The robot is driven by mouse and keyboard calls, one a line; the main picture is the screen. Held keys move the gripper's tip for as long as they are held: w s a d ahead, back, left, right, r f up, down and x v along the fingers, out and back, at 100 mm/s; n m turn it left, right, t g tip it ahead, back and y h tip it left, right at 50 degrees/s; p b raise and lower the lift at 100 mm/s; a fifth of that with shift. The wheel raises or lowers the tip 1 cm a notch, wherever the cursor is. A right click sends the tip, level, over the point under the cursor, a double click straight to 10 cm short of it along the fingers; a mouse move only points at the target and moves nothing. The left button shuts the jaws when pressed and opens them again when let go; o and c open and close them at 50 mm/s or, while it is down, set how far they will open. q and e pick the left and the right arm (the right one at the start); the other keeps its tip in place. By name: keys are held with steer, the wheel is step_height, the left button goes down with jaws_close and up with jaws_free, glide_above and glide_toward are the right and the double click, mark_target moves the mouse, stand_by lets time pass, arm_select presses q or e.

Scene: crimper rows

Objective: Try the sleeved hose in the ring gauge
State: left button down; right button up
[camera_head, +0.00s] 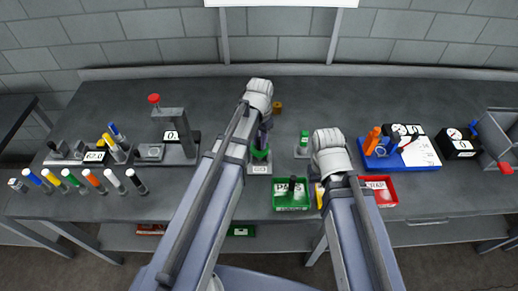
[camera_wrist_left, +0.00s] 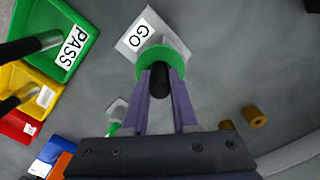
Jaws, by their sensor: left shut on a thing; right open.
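My left gripper (camera_head: 262,138) is shut on a black hose (camera_wrist_left: 160,80), seen end-on between the purple fingers in the left wrist view. The hose is at the green ring gauge (camera_wrist_left: 184,63), which stands on a grey plate marked GO (camera_wrist_left: 139,36). The ring (camera_head: 260,153) is partly covered by my gripper in the head view. How deep the hose sits in the ring, and its sleeve, I cannot tell. My right gripper (camera_head: 322,181) is open over the trays, its fingers mostly hidden by my arm.
A green PASS tray (camera_head: 291,207), a yellow tray (camera_wrist_left: 22,75) and a red tray (camera_head: 383,188) stand in front. A green post (camera_head: 304,137) is right of the ring. A brown cylinder (camera_head: 277,107) lies behind. Crimper (camera_head: 172,130) and coloured-tip rods (camera_head: 75,180) are left; a blue tray (camera_head: 400,158) is right.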

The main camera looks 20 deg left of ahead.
arm_select(q)
steer(key=shift+r, duration=0.1)
step_height(320, 180, up, 12)
steer(key=p, duration=1.1)
steer(key=shift+f+p, duration=0.2)
steer(key=shift+p, duration=0.15)
stand_by(1.2)
steer(key=shift+f, duration=0.1)
